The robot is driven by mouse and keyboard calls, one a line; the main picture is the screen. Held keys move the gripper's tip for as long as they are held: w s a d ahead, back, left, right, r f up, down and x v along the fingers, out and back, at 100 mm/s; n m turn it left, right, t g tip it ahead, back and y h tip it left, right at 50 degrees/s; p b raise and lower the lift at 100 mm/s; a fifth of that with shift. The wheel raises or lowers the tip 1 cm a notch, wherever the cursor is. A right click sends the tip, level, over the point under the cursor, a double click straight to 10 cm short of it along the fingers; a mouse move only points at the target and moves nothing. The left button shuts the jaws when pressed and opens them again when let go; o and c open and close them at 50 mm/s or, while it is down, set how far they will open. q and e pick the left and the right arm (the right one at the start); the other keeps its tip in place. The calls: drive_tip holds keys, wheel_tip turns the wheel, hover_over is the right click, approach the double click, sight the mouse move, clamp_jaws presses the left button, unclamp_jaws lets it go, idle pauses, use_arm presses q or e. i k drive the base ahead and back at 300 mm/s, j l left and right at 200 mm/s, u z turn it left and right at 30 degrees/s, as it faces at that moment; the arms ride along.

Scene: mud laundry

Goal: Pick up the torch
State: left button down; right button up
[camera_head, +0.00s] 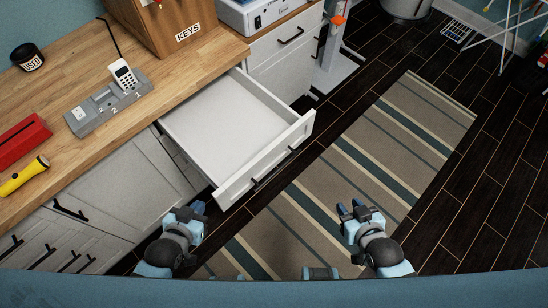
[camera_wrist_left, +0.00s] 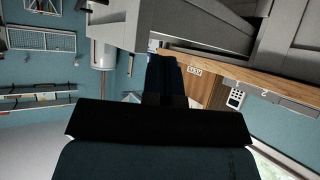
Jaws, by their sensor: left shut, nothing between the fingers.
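The torch (camera_head: 24,176) is yellow with a black end and lies on the wooden counter at the far left. My left gripper (camera_head: 198,208) is shut and empty in front of the cabinets, below and right of the torch and well apart from it. Its closed fingers (camera_wrist_left: 164,76) also show in the left wrist view, where no torch is seen. My right gripper (camera_head: 349,208) is over the striped rug, far from the torch; I cannot tell whether its fingers are apart.
An empty white drawer (camera_head: 233,122) stands pulled out between the counter and my grippers. A red box (camera_head: 22,142), a grey holder with a phone (camera_head: 122,76) and a black mug (camera_head: 27,57) share the counter. The rug (camera_head: 395,140) on the right is clear.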

sight(40, 163)
drive_tip(key=k+j+u, duration=0.2)
drive_tip(key=u, duration=0.3)
drive_tip(key=k+j+u, duration=0.1)
drive_tip(key=j+u, duration=0.25)
drive_tip(key=u, duration=0.15)
drive_tip(key=j+u, duration=0.5)
drive_tip(key=i+j+z, duration=0.2)
drive_tip(key=j, duration=0.3)
drive_tip(key=j+z, duration=0.2)
drive_tip(key=j, duration=0.3)
